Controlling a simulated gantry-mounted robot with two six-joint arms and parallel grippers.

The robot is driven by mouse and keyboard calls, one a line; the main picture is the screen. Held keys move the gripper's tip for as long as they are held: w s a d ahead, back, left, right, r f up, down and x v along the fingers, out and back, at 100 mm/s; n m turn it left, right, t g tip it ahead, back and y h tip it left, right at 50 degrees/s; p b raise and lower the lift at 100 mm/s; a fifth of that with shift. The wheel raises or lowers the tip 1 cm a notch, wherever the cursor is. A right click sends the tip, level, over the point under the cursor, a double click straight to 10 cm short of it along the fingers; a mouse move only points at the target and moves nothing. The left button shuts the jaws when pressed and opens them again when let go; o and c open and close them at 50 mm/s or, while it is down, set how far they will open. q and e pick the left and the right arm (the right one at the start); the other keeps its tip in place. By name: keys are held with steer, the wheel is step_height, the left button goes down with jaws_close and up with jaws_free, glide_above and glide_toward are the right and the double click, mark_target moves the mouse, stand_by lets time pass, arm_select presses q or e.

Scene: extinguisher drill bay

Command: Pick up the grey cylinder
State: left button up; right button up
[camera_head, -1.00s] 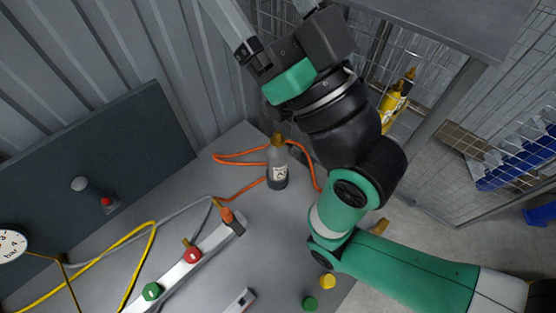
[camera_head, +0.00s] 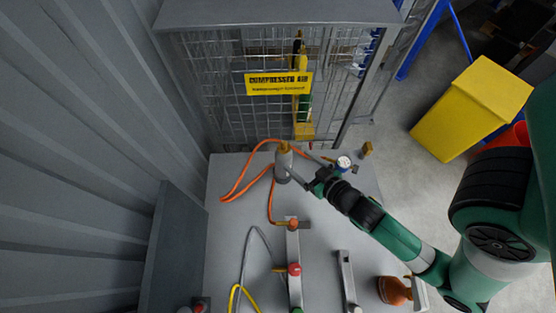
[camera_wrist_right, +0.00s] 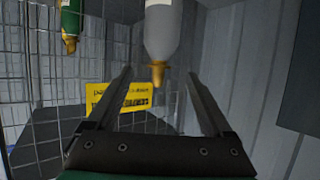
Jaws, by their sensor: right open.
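The grey cylinder (camera_head: 283,168) stands upright on the grey table near its far edge, with a brass valve on top. My right gripper (camera_head: 297,177) reaches in from the right, low beside the cylinder, with its fingers pointing at it. In the right wrist view the cylinder (camera_wrist_right: 163,35) appears upside down, its brass valve (camera_wrist_right: 158,74) lined up between the two open fingers. The gripper is open, and I cannot tell whether a finger touches the cylinder. My left gripper is not in view.
An orange hose (camera_head: 236,188) loops around the cylinder's left side. A rail with a red knob (camera_head: 294,269) lies in front. A gauge (camera_head: 343,163) is to the right. Behind is a mesh cage with a yellow sign (camera_head: 278,84). A yellow bin (camera_head: 472,108) stands on the floor.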

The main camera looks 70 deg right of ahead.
mark_target(288, 153)
steer(key=b+x, duration=0.1)
steer(key=x, duration=0.5)
steer(key=shift+w+d+f, duration=0.1)
steer(key=shift+d, duration=0.05)
steer(key=shift+w+d+f+b, duration=0.15)
steer(key=shift+w+b, duration=0.1)
steer(key=shift+b, duration=0.15)
steer(key=b+x, duration=0.2)
steer(key=x, duration=0.2)
steer(key=shift+w+d, duration=0.1)
steer(key=shift+w, duration=0.2)
jaws_close()
stand_by(0.3)
steer(key=shift+r, duration=0.25)
